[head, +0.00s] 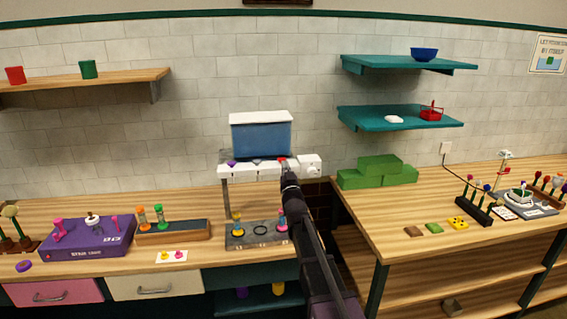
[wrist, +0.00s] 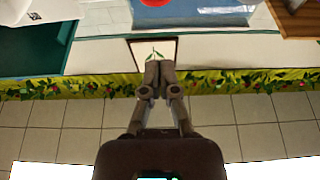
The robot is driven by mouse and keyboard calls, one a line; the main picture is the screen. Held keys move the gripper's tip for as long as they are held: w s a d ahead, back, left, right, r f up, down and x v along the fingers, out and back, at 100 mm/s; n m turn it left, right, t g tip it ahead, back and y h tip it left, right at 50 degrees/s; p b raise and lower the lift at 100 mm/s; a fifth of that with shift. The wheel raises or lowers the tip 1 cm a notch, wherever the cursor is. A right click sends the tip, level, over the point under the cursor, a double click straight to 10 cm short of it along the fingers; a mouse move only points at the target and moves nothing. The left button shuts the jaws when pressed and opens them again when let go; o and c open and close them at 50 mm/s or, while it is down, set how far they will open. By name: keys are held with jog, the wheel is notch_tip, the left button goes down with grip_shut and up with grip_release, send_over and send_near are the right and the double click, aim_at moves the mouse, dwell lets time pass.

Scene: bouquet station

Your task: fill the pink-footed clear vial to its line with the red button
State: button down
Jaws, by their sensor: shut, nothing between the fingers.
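The pink-footed vial (head: 283,222) stands on the right of the dark tray (head: 262,243) under the dispenser. My arm passes close beside it, and its clear part and fill line are too small to read. The red button (head: 281,160) is on the dispenser's white front bar (head: 245,170). A red round thing, likely this button, shows at the top edge of the wrist view (wrist: 155,2). My gripper (head: 285,170) is shut and empty, its tips close to the red button in the head view. In the wrist view, the fingertips (wrist: 158,66) are together, with a visible gap below the red thing.
A blue tank (head: 261,137) sits atop the dispenser. A yellow-footed vial (head: 244,231) stands left on the tray. A purple button (head: 232,163) is on the bar's left. A wooden rack (head: 172,233) and purple box (head: 88,238) stand left; green blocks (head: 378,172) lie right.

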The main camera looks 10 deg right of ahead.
jog(key=shift+b+v, duration=0.35)
jog(key=shift+v, duration=1.25)
jog(key=shift+f, duration=0.1)
dwell(1.5)
jog(key=s+f+g, duration=0.6)
jog(key=s+f, duration=0.1)
jog(key=f, duration=0.2)
jog(key=s+f+g, duration=0.6)
jog(key=f, duration=0.3)
jog(key=s+f+g, duration=0.3)
jog(key=s+g, duration=0.2)
jog(key=s, duration=0.5)
jog(key=s+f+g, duration=0.4)
jog(key=s+g, duration=0.1)
jog(key=s, duration=0.6)
jog(key=shift+s, duration=0.2)
